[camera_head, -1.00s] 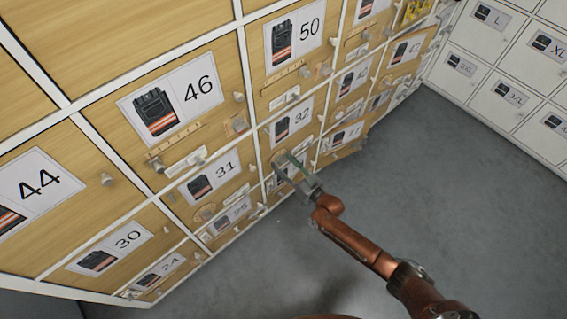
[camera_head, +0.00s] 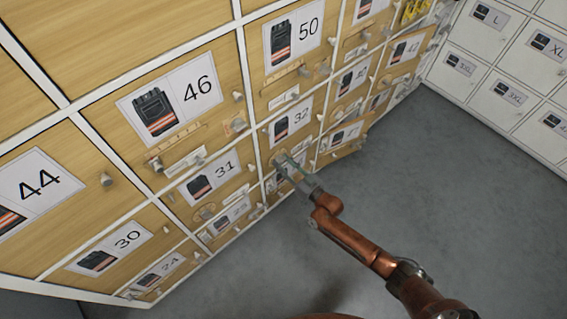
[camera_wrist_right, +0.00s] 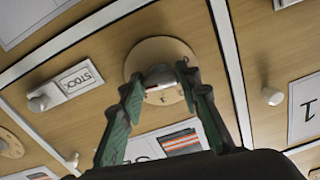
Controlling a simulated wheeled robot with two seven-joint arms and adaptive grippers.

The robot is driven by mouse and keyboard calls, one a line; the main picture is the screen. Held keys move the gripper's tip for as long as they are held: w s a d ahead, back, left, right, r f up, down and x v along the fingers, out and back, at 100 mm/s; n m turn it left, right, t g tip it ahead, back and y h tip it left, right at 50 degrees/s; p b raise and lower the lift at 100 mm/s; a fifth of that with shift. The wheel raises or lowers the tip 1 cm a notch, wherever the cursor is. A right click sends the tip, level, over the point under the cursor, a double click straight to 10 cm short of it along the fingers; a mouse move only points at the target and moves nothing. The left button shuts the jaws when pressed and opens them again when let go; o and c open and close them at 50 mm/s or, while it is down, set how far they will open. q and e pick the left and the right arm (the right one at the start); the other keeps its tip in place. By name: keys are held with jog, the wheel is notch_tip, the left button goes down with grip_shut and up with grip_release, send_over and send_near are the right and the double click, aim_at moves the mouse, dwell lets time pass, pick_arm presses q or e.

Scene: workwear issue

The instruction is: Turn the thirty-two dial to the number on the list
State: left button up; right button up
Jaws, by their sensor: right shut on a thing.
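The thirty-two compartment is a wooden door with a card (camera_head: 293,122) showing a dark vest and the number 32. Its dial is a round wooden disc (camera_wrist_right: 150,55) with marks on its edge and a pale knob (camera_wrist_right: 160,75) at its middle in the right wrist view. My right gripper (camera_head: 285,164) reaches the dial below the card and partly hides it in the head view. In the wrist view its green fingers (camera_wrist_right: 160,80) are shut on the knob, one on each side. The dial's setting is too small to read. I cannot make out the list. My left gripper is out of view.
Neighbouring doors carry cards 31 (camera_head: 210,182), 46 (camera_head: 170,97) and 50 (camera_head: 292,42). White lockers (camera_head: 500,60) stand at right. The grey floor (camera_head: 450,190) is clear.

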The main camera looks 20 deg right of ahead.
jog(key=n+p, duration=0.1)
jog(key=n, duration=0.2)
jog(key=shift+n, duration=1.1)
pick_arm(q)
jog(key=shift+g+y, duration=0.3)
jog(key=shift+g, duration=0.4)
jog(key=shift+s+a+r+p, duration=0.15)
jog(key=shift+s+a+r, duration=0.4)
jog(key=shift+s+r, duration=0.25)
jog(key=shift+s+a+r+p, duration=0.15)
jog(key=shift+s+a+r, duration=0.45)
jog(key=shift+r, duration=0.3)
pick_arm(e)
jog(key=shift+n, duration=1.1)
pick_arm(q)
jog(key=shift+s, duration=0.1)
pick_arm(e)
jog(key=o, duration=1.2)
jog(key=shift+c, duration=0.2)
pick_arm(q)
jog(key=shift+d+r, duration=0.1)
